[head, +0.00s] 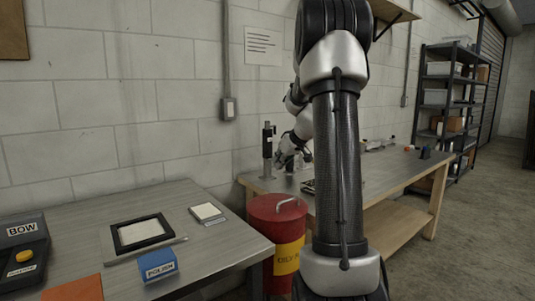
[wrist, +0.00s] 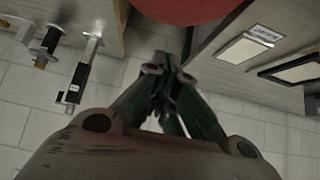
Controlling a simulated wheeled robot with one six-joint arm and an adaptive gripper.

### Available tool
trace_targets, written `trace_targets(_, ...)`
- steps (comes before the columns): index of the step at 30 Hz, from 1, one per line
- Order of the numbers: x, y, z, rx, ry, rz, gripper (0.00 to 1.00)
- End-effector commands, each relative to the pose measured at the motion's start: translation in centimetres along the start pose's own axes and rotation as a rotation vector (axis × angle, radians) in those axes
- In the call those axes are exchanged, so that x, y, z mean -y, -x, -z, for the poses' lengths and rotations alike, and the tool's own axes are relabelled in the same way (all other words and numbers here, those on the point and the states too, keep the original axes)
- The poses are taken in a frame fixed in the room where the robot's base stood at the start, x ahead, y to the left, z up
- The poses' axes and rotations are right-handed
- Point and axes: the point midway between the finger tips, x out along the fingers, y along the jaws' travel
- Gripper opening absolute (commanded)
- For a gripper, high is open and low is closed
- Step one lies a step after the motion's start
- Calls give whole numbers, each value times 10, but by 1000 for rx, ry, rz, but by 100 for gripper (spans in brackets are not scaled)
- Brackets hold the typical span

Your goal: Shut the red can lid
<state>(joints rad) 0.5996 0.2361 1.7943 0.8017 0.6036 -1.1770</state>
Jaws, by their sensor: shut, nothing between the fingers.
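The red can (head: 262,235) stands on the floor between the two tables, with a yellow label on its front. Its red lid (head: 270,207) with a pale arched handle is at the top; I cannot tell whether it is fully shut. My arm hides the can's right side. My gripper (wrist: 172,68) is shut and empty in the wrist view. A red rounded surface of the can or lid (wrist: 185,8) shows at the top edge there, apart from the fingertips. In the head view my gripper is small and partly hidden near the wall, beyond the can.
The left metal table (head: 215,245) holds a framed panel (head: 140,232), a blue POLISH box (head: 158,266) and a small pad (head: 207,212). A wooden-legged workbench (head: 400,178) stands right, with a dark upright tool (head: 267,152) at its left end. Floor is free at far right.

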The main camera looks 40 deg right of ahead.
Motion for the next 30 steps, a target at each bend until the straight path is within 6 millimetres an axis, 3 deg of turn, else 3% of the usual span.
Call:
trace_targets(9,-2,-1,-72,3,-6,0,0)
trace_targets(15,-2,-10,-108,3,-4,0,0)
trace_targets(21,-3,-18,-131,-28,-9,0,0)
trace_targets(30,-3,-27,-147,-117,-4,1,0)
